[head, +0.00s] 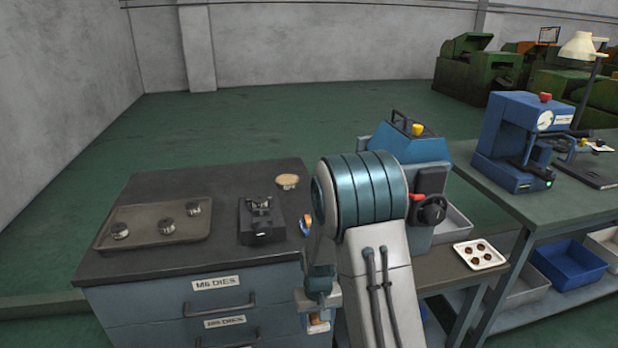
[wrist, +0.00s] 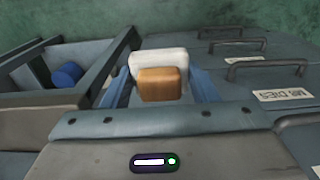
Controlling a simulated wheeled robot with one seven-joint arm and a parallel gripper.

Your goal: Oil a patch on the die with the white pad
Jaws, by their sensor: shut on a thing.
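My gripper (head: 318,318) hangs in front of the cabinet's right end, below its top, mostly hidden by my arm. In the wrist view my gripper (wrist: 161,88) is shut on the white pad (wrist: 158,60), whose tan block-shaped handle (wrist: 162,85) sits between the fingers. A dark holder block (head: 262,222) with a small metal piece on top stands on the cabinet top; I cannot tell whether this piece is the die. Three round metal pieces, one of them here (head: 167,226), lie on a tray (head: 145,242) at the left. No oiled patch can be made out.
The cabinet (head: 150,268) has drawers with handles and an "M6 DIES" label. A round tan-topped dish (head: 288,181) stands behind the holder. A blue machine (head: 415,160) is right of my arm, with a white tray of brown pieces (head: 480,255) nearby.

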